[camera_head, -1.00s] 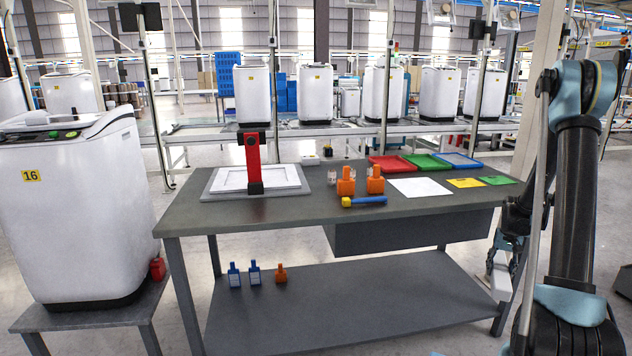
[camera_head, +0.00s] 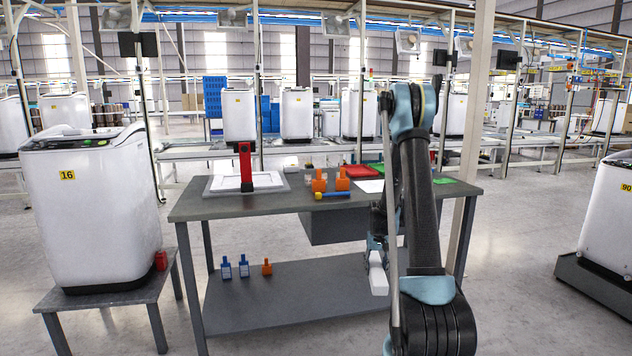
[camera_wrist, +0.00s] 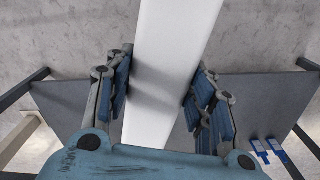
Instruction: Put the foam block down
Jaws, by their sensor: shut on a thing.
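The foam block is a long white block (camera_wrist: 168,65) held between the two fingers of my gripper (camera_wrist: 160,95) in the wrist view. In the head view the white block (camera_head: 378,273) hangs below my gripper (camera_head: 377,245), in front of the right part of the workbench (camera_head: 262,207). My gripper is partly hidden by my own arm there. Below the block, the wrist view shows the grey lower shelf (camera_wrist: 255,95) and concrete floor.
Blue bottles (camera_head: 226,267) and an orange bottle (camera_head: 267,267) stand on the lower shelf. Orange bottles (camera_head: 319,181), a yellow-blue tool (camera_head: 333,194) and a red clamp stand (camera_head: 245,165) are on the bench top. Washer 16 (camera_head: 95,215) stands left, washer 90 (camera_head: 612,215) right.

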